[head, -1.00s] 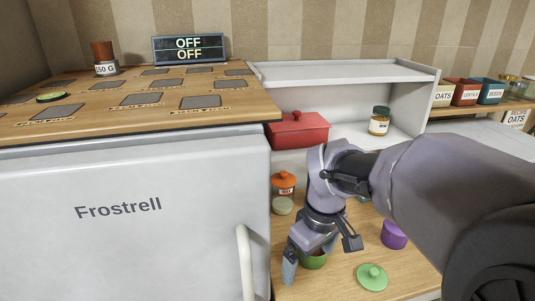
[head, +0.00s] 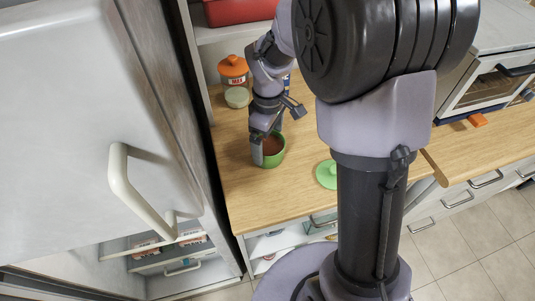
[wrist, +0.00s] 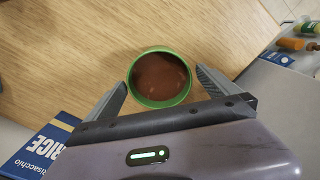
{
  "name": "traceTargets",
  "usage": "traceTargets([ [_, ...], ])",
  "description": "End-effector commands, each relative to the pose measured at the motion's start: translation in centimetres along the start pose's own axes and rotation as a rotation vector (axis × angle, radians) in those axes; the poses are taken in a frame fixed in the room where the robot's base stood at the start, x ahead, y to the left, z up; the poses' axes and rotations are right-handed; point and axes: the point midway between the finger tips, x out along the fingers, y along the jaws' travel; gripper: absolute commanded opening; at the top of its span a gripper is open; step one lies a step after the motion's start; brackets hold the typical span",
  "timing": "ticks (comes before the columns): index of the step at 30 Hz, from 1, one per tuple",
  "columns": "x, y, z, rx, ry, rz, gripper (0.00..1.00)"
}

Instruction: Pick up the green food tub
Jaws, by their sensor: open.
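The green food tub (head: 271,154) stands upright and uncovered on the wooden counter, with brown food inside. A green lid (head: 327,174) lies on the counter to its right. My gripper (head: 268,139) is at the tub, pointing down. In the wrist view the tub (wrist: 160,103) sits between the two spread fingers of my gripper (wrist: 164,90), with a gap visible on each side.
An orange-lidded jar (head: 233,71) and a pale green round container (head: 237,97) stand behind. A blue rice box (wrist: 40,146) is at lower left in the wrist view. The fridge door (head: 70,130) borders the counter's left. The counter's front left (head: 260,205) is clear.

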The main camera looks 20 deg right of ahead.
Motion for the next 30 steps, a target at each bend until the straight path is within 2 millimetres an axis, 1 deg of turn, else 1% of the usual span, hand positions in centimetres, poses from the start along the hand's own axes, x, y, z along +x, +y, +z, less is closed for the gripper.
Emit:
traceTargets([
  [1, 1.4, -0.1, -0.1, 0.0, -0.001, -0.002, 1.0],
  [3, 3.0, -0.1, -0.2, 0.0, -0.001, -0.001, 1.0],
  [5, 4.1, -0.1, -0.1, 0.001, -0.002, -0.003, 1.0],
  [7, 4.5, -0.1, -0.2, 0.0, 0.0, 0.0, 1.0],
  [11, 4.2, -0.1, -0.2, 0.0, 0.0, 0.0, 1.0],
  [12, 4.2, -0.1, -0.2, 0.0, 0.0, 0.0, 0.98],
  [14, 4.1, -0.1, -0.2, 0.0, 0.0, 0.0, 0.86],
  [15, 4.1, -0.1, -0.2, 0.0, 0.0, 0.0, 0.78],
  [17, 4.1, -0.1, -0.2, 0.0, 0.0, 0.0, 0.67],
  [18, 4.1, -0.1, -0.2, 0.001, 0.0, 0.0, 0.59],
  [20, 4.1, -0.1, -0.2, 0.0, 0.0, 0.0, 0.47],
  [21, 4.1, -0.1, -0.2, 0.001, 0.0, 0.0, 0.39],
  [25, 4.1, -0.1, -0.2, 0.0, 0.0, 0.0, 0.14],
  [26, 4.1, 0.0, -0.2, 0.001, 0.001, 0.001, 0.11],
  [30, 4.1, 0.0, -0.2, 0.001, 0.001, 0.001, 0.11],
])
